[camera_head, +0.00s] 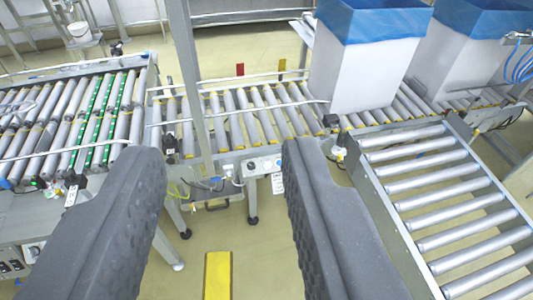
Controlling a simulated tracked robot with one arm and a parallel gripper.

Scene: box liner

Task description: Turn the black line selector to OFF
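My gripper (222,160) is open and empty. Its two dark grey ridged fingers stand wide apart in the lower half of the view, with floor and conveyor frame visible between them. A small light control panel (263,166) with tiny dark round controls sits on the conveyor's front side, beyond and between the fingertips, close to the right one in the picture.
A roller conveyor (205,104) crosses the view, with a grey upright post (188,70) in front. Two white boxes with blue liners (365,65) stand on it at right. A ramp of rollers (440,190) lies right. Yellow floor tape (217,275) marks open floor below.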

